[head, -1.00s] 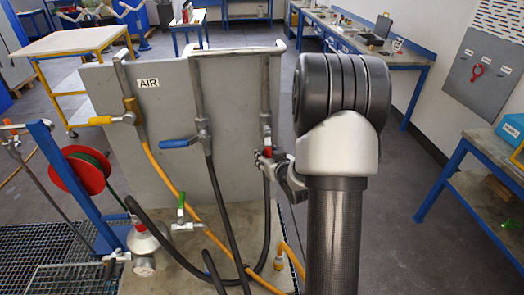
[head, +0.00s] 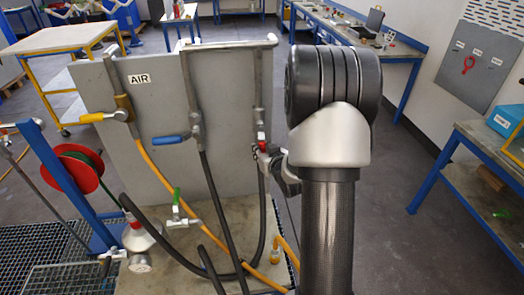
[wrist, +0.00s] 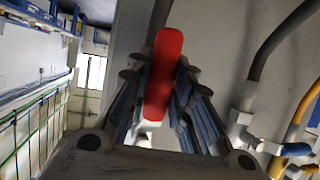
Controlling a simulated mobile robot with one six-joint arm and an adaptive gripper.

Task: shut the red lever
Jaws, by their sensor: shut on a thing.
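The red lever (head: 262,137) is on the rightmost pipe of the grey panel; in the head view only a small red patch of it shows just above my gripper (head: 266,154). In the wrist view the red lever (wrist: 163,75) stands upright between my gripper's ribbed fingers (wrist: 160,100), which are shut on it from both sides. Its valve body is mostly hidden behind the fingers. My arm stands right of the pipe in the head view.
A blue lever (head: 171,139) and a yellow lever (head: 91,117) sit on pipes to the left. A green-handled valve (head: 177,197) is lower down. Black hoses (head: 211,177) hang in front of the panel (head: 158,100). Open floor (head: 400,200) lies to the right.

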